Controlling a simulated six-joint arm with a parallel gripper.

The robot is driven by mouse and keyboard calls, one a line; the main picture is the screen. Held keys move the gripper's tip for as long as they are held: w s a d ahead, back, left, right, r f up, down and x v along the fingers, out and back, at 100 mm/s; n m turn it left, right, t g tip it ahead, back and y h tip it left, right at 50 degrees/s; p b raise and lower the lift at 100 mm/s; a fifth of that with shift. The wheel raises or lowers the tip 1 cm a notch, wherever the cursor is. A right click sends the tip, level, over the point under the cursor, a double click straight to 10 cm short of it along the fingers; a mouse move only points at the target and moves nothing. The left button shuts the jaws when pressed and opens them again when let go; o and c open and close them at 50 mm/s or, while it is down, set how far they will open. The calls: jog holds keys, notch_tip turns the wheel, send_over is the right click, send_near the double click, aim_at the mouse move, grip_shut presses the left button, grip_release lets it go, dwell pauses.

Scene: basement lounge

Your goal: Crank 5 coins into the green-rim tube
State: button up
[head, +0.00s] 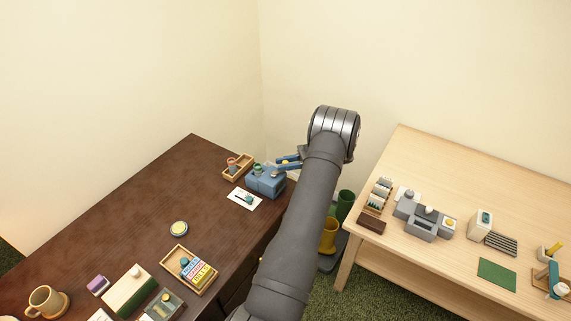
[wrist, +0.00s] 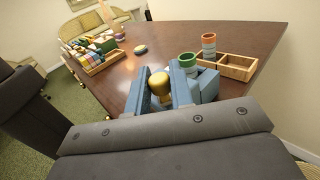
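A blue coin device (head: 265,182) stands near the far right edge of the dark desk, and its body also shows in the wrist view (wrist: 208,84). The green-rim tube (wrist: 188,62) stands upright at the device; its rim also shows in the head view (head: 257,167). An orange-rim tube (wrist: 208,44) stands in a wooden tray (wrist: 237,66) behind it. My gripper (wrist: 160,82) has its two blue fingers apart, on either side of a gold knob (wrist: 160,90). I cannot tell whether they press on it. In the head view my gripper (head: 280,162) is beside the device. No coins are discernible.
A white card (head: 244,199) lies in front of the device. A round tin (head: 179,228) and a tray of colored blocks (head: 189,270) are nearer on the desk. A pale table (head: 450,175) with other devices stands right. Yellow boots (head: 328,236) stand between them.

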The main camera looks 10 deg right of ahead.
jog(key=o, duration=0.3)
jog(key=shift+s, duration=0.1)
jog(key=s+d+m+t+h, duration=0.3)
jog(key=s+d+m+t, duration=0.4)
jog(key=s+d+t, duration=0.55)
jog(key=s+a+m+t+h, duration=0.3)
jog(key=s+a+m+h, duration=0.2)
jog(key=s+a+h, duration=0.1)
jog(key=shift+s+a+r+m+t+h, duration=0.15)
jog(key=shift+s+a+m+t+h, duration=0.2)
jog(key=shift+s+a, duration=0.5)
dwell(0.3)
jog(key=shift+o, duration=0.2)
jog(key=shift+s+d, duration=0.15)
jog(key=shift+d, duration=0.05)
